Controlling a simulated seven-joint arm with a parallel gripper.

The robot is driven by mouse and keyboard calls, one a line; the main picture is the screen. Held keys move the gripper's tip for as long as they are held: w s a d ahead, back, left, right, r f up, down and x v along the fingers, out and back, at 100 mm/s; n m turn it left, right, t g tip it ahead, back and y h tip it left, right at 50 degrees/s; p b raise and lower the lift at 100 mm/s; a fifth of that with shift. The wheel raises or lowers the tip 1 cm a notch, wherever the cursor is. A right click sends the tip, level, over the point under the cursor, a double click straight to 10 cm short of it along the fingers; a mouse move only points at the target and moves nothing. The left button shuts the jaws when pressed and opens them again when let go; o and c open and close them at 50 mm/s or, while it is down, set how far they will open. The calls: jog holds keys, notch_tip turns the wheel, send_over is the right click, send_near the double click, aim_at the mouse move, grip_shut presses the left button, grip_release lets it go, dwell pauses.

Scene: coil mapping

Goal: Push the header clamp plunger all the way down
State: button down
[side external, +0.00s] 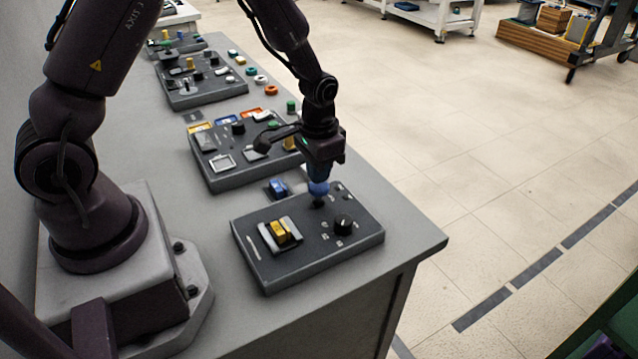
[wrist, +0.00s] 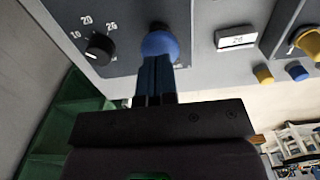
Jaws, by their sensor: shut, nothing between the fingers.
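The plunger shows as a round blue knob (side external: 318,188) on a short black base, near the back right corner of the nearest dark panel (side external: 285,270). The blue knob also shows in the wrist view (wrist: 159,44), straight ahead of my fingertips. My gripper (side external: 320,176) is directly above the knob, pointing down. In the wrist view my fingers (wrist: 156,62) are shut together with nothing between them. The tips meet or overlap the knob's near edge; I cannot tell whether they touch it. Most of the plunger's shaft is hidden.
A black dial (side external: 343,224) stands just beside the plunger, and a yellow rocker (side external: 281,233) in a grey frame sits further left. A blue part (side external: 277,188) lies behind the panel. More panels with switches line the bench (side external: 405,232), whose right edge is close.

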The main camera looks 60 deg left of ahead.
aim_at(319, 185)
jog(key=shift+f, duration=1.8)
jog(key=shift+r, duration=4.25)
